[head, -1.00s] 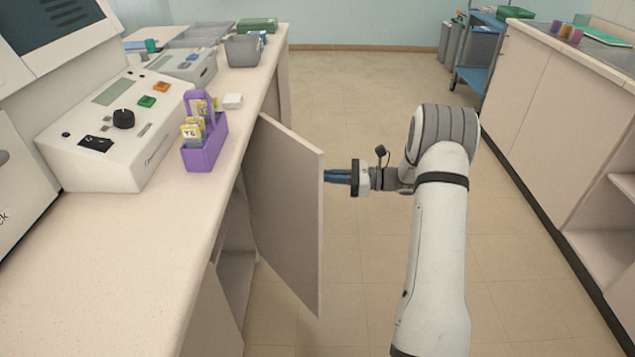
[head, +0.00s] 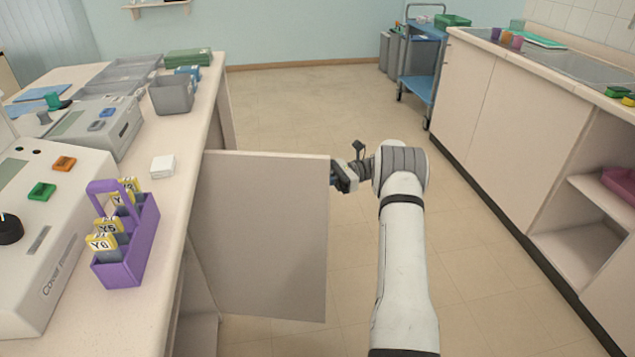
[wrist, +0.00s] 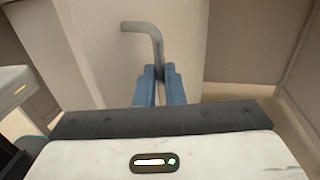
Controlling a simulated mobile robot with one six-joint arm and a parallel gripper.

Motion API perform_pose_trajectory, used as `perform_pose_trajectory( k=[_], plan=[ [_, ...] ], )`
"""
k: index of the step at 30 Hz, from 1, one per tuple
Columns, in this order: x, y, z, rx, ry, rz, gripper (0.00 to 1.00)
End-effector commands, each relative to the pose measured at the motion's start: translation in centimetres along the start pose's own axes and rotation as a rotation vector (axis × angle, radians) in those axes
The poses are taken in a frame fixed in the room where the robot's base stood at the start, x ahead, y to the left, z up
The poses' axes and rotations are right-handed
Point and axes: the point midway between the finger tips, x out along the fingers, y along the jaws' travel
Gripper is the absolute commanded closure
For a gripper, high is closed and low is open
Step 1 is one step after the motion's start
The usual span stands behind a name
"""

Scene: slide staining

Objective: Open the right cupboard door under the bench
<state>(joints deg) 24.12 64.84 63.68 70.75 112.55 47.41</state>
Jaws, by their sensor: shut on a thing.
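The cupboard door (head: 265,235) under the left bench stands swung well out from the bench front, showing a broad pale face in the head view. My gripper (head: 340,176) is at the door's outer edge, partly hidden by the door. In the wrist view, the blue fingers of my gripper (wrist: 160,75) are shut on the grey bar handle (wrist: 152,38), which bends over at its top. The pale door panel (wrist: 108,70) fills the view behind the handle. The open cupboard space (head: 198,335) shows in part below the bench top.
The left bench top (head: 165,215) carries a purple slide rack (head: 145,250), a white box (head: 163,167), a grey bin (head: 171,95) and machines. A second bench (head: 515,120) runs along the right. A blue trolley (head: 420,65) stands at the back. The floor (head: 300,105) between is clear.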

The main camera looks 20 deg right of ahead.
Motion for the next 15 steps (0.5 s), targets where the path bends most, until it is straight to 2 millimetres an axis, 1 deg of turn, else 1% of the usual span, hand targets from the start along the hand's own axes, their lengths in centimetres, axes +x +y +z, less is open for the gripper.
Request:
perform_pose_trajectory(
  k=[1, 12, 13, 15],
  plan=[
    [0.57, -0.2, -0.26, 0.003, 0.002, 0.008, 1.0],
    [0.49, -0.17, -0.34, 0.004, 0.002, 0.009, 1.0],
    [0.49, -0.17, -0.35, 0.004, 0.002, 0.009, 0.9],
    [0.43, -0.14, -0.32, 0.004, 0.002, 0.009, 0.85]
  ],
)
